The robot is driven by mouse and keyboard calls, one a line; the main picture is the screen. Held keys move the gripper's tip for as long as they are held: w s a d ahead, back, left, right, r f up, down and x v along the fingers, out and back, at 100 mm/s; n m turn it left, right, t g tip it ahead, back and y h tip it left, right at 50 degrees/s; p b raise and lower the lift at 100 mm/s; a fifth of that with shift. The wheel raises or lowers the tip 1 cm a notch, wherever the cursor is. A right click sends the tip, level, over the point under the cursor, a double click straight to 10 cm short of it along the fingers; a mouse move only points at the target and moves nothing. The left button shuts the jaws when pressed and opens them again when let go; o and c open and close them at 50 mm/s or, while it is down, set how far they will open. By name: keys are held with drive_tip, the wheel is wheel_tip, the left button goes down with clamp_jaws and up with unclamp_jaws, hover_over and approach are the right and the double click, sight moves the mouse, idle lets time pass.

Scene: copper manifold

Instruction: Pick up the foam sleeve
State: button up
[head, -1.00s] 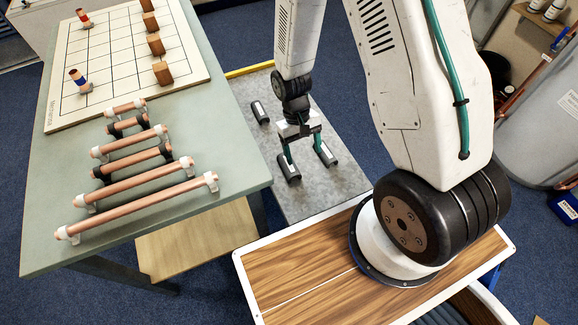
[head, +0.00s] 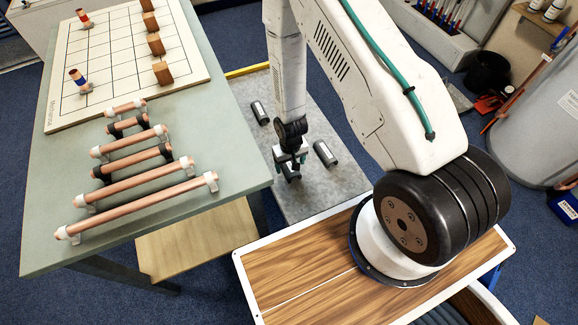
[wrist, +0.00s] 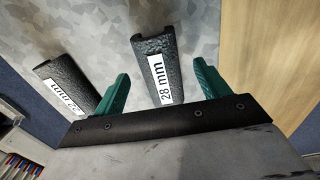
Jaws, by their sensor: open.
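Dark foam sleeves lie on a grey metal surface. In the wrist view, the sleeve labelled 28 mm (wrist: 158,62) lies between the two green fingers of my gripper (wrist: 160,70), with a gap on each side. The sleeve labelled 22 mm (wrist: 64,86) lies to the left, outside the left finger. In the head view, my gripper (head: 290,165) is low over one sleeve and mostly hides it. Another sleeve (head: 326,153) lies to its right, and one (head: 260,113) lies farther back. My gripper is open and empty; its height above the sleeve is unclear.
A green-grey table (head: 225,165) stands to the left, higher than the grey surface (head: 325,193). It bears copper pipes (head: 140,207) on clips and a white gridded board (head: 115,50) with wooden blocks. The grey surface has bare room around the sleeves.

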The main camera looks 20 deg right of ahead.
sight(290, 166)
drive_tip(key=shift+f, duration=1.55)
drive_tip(key=c, duration=1.1)
drive_tip(key=shift+o, duration=0.2)
drive_tip(key=shift+r, duration=0.1)
